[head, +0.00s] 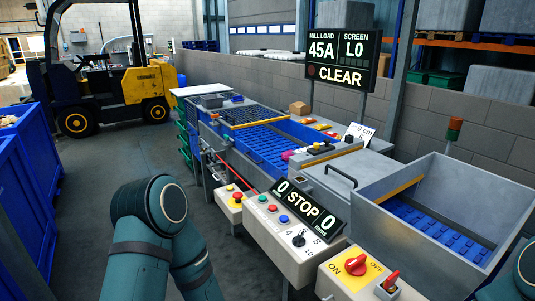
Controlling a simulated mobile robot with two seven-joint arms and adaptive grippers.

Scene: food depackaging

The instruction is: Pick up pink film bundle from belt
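A small pink item (287,155), which looks like the pink film bundle, shows at the right end of the blue belt (258,145), close to the machine housing. It is too small to tell its exact shape or whether it lies flat on the belt. Only teal links of my arms show, at the lower left and at the right edge. Neither of my grippers is in view, so what they hold is hidden.
A control panel with a STOP display (303,205) and a red rotary switch (356,264) stands in front of the machine. A metal hopper (440,187) with a blue belt is at the right. Blue bins (25,200) and a yellow forklift (145,85) are left. Open floor lies between.

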